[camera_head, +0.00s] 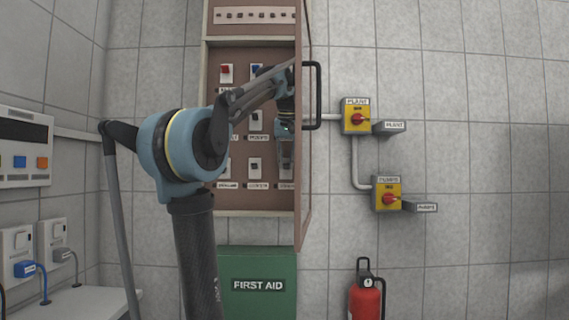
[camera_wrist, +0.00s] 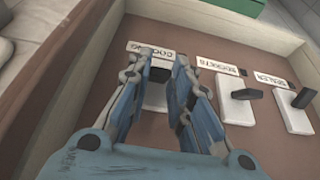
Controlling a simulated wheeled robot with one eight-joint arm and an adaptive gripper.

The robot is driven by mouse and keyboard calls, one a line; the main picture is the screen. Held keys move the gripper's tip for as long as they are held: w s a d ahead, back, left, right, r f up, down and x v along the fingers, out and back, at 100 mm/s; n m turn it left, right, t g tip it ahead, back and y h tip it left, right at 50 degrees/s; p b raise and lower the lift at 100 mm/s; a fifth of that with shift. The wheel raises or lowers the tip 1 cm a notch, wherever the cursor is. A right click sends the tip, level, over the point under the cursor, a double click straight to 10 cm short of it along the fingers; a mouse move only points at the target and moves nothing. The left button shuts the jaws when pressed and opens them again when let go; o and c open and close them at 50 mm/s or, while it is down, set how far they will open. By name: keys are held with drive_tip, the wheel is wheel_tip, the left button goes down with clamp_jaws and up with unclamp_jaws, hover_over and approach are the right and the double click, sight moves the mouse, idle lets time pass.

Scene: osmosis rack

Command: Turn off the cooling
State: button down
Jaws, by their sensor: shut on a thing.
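The cooling switch (camera_wrist: 155,97) is a white plate with a dark lever under a label (camera_wrist: 150,50) that reads COOLING, upside down in the wrist view. My gripper (camera_wrist: 164,62) has its two blue fingers on either side of the lever and is shut on it. The fingers hide part of the switch, and I cannot tell its position. In the head view my gripper (camera_head: 286,165) is inside the open cabinet (camera_head: 250,208), at the lower right of the switch rows, and covers the switch there.
Two neighbouring switches (camera_wrist: 236,100) (camera_wrist: 295,108) stand close to the right in the wrist view. The cabinet door with its black handle (camera_head: 318,95) stands open at the right. Yellow isolator boxes (camera_head: 357,116) are beyond it. A green first aid box (camera_head: 257,262) is below.

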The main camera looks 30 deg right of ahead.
drive_tip(key=shift+s+a+f+t+h, duration=0.2)
drive_tip(key=shift+t+h, duration=0.2)
drive_tip(key=shift+t, duration=0.2)
drive_tip(key=t+h, duration=0.1)
drive_tip(key=f+t+h, duration=0.1)
drive_tip(key=t, duration=0.1)
drive_tip(key=shift+s+a+f, duration=0.15)
drive_tip(key=shift+s+f, duration=0.15)
drive_tip(key=shift+s, duration=0.05)
drive_tip(key=shift+a+f+t+h, duration=0.1)
drive_tip(key=shift+f+t+h, duration=0.45)
drive_tip(key=shift+t, duration=0.55)
drive_tip(key=shift+f+t+h, duration=0.45)
drive_tip(key=shift+t+h, duration=0.2)
drive_tip(key=shift+t, duration=0.45)
drive_tip(key=shift+f, duration=0.1)
drive_tip(key=c, duration=1.4)
unclamp_jaws()
drive_tip(key=shift+w, duration=0.1)
drive_tip(key=shift+c, duration=0.2)
